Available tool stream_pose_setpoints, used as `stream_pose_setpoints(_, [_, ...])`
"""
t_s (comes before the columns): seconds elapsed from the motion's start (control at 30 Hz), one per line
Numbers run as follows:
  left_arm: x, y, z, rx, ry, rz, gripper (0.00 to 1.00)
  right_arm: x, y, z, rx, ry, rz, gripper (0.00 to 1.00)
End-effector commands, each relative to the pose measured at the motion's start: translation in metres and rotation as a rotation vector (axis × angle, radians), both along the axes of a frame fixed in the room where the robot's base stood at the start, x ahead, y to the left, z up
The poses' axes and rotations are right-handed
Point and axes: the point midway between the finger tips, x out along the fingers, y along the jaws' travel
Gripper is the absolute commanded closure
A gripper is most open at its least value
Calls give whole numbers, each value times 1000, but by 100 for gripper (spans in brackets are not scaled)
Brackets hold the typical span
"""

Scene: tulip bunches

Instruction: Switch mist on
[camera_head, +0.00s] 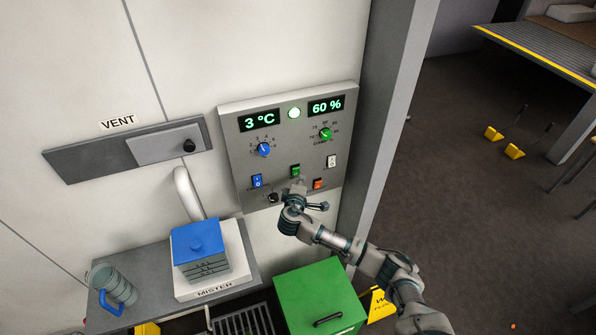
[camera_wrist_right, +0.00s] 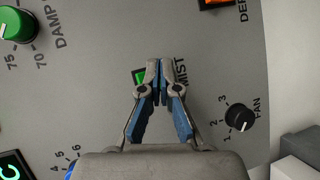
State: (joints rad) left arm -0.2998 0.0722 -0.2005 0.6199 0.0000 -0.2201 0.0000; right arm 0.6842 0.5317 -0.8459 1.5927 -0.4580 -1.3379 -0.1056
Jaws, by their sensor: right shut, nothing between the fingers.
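The grey control panel (camera_head: 237,150) is on the white wall. Its green mist switch (camera_head: 295,171) sits low in the middle; in the right wrist view the green switch (camera_wrist_right: 139,77) is partly hidden behind my fingertips, beside the word MIST. I cannot tell which way it is set. My right gripper (camera_head: 297,187) is shut and empty, its tips just below the switch in the head view; in the wrist view the fingertips (camera_wrist_right: 160,68) overlap the switch's edge. Contact cannot be told. The mister (camera_head: 236,262) with a blue-lidded tank (camera_head: 198,240) stands on a shelf. My left gripper is out of view.
Near the mist switch are a blue switch (camera_head: 257,181), an orange switch (camera_head: 319,183), a white switch (camera_head: 331,161) and a black fan knob (camera_wrist_right: 240,117). Displays read 3 °C and 60 %. A green box (camera_head: 300,290) stands below; a vent slider (camera_head: 165,148) is at left.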

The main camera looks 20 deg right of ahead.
Motion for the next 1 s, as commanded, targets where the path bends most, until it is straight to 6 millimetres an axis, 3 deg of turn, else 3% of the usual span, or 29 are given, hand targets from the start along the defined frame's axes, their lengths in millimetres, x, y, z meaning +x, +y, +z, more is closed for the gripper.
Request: stream_pose_setpoints(1.0, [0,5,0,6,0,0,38,3,0,1,1,-1,1,100])
